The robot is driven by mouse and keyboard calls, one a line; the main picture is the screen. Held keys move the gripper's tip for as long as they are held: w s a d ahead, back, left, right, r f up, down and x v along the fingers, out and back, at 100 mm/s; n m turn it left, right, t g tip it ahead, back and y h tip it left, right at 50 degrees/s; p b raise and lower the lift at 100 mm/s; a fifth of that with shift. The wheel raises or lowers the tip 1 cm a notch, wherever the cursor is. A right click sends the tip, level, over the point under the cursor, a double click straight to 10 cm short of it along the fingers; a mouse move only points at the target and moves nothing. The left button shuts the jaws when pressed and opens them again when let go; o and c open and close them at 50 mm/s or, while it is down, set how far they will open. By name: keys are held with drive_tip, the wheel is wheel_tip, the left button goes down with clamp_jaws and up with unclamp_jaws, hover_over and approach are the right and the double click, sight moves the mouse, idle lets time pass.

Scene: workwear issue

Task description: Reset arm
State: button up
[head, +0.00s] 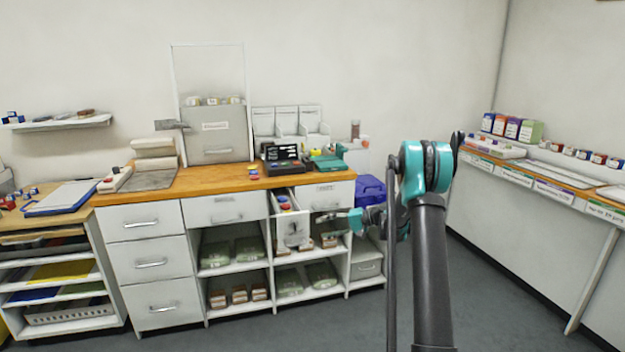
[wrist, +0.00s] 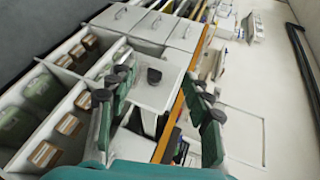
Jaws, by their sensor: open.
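My gripper (head: 338,217) is at the front right of an open drawer (head: 291,231) in the white counter unit, at the end of my bent arm. In the wrist view my gripper (wrist: 163,86) is open, with its two teal fingers spread wide and nothing held between them. The white drawer front (wrist: 152,97) shows between the fingers, with a dark part on it. The drawer holds small red and blue items (head: 284,203). I cannot tell whether a finger touches the drawer.
The wooden counter (head: 210,180) carries a black device (head: 282,158) and a green item (head: 328,161). Shelves below hold green packs (head: 215,255) and brown boxes (head: 238,294). A blue bin (head: 370,189) stands right of the unit. Grey floor between the counters is clear.

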drive_tip(key=s+d+f+h, duration=0.1)
drive_tip(key=s+d+h, duration=0.3)
drive_tip(key=s, duration=1)
drive_tip(key=s+d+f+n+t+h, duration=0.1)
drive_tip(key=s+d+h, duration=0.4)
drive_tip(key=s, duration=1)
drive_tip(key=s+d+f+h, duration=0.1)
drive_tip(key=s+d+h, duration=0.3)
drive_tip(key=s, duration=1.1)
drive_tip(key=shift+d+n+t+h, duration=0.2)
drive_tip(key=shift+n+t+h, duration=0.2)
drive_tip(key=shift+h, duration=0.1)
